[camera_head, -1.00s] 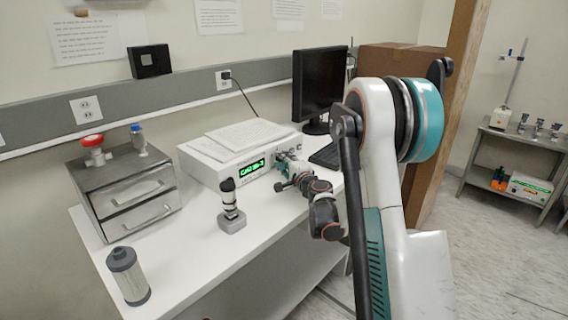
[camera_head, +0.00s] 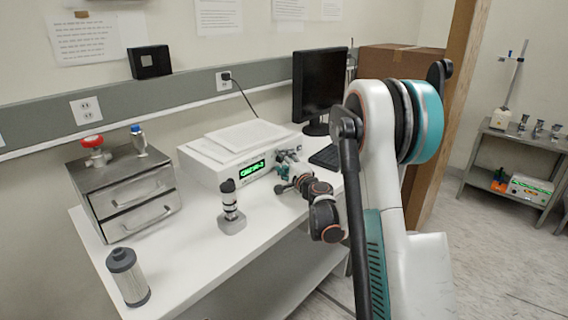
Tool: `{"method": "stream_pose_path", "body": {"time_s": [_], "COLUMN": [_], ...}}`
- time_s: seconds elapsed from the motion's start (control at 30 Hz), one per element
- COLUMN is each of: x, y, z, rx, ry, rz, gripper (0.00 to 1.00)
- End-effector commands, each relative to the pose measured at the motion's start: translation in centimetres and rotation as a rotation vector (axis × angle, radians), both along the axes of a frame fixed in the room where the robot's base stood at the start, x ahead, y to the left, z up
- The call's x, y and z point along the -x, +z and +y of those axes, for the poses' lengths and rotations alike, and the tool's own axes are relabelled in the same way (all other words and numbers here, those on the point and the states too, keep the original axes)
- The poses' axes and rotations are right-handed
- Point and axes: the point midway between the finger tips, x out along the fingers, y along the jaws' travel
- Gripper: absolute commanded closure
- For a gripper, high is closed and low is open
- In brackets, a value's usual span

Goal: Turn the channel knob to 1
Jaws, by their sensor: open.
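A white instrument box (camera_head: 207,171) with a lit green display (camera_head: 253,169) stands at the back of the white table. The display text is small; it seems to end in 2. My gripper (camera_head: 284,163) is at the right part of the box's front panel, just right of the display. It is open, but its fingers are small and partly covered by my wrist. The channel knob is hidden behind my gripper, so I cannot tell whether the fingers touch it.
A gauge-like fitting (camera_head: 231,209) stands on the white table (camera_head: 190,262) in front of the box. A grey cylinder filter (camera_head: 128,276) is at the near left, a metal drawer unit (camera_head: 122,187) behind it. A monitor (camera_head: 319,84) and keyboard (camera_head: 325,156) are right of the box.

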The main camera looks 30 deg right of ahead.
Motion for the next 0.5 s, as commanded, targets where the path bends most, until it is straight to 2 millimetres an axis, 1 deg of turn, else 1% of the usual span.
{"method": "stream_pose_path", "body": {"time_s": [0.07,0.17,0.5], "x": [0.5,1.7,8.4], "y": [0.0,0.1,0.2], "z": [0.0,0.1,0.3], "rx": [0.000,0.000,-0.001], "ry": [0.000,0.000,-0.002], "rz": [0.000,0.000,0.000], "gripper": [0.55,0.55,0.55]}}
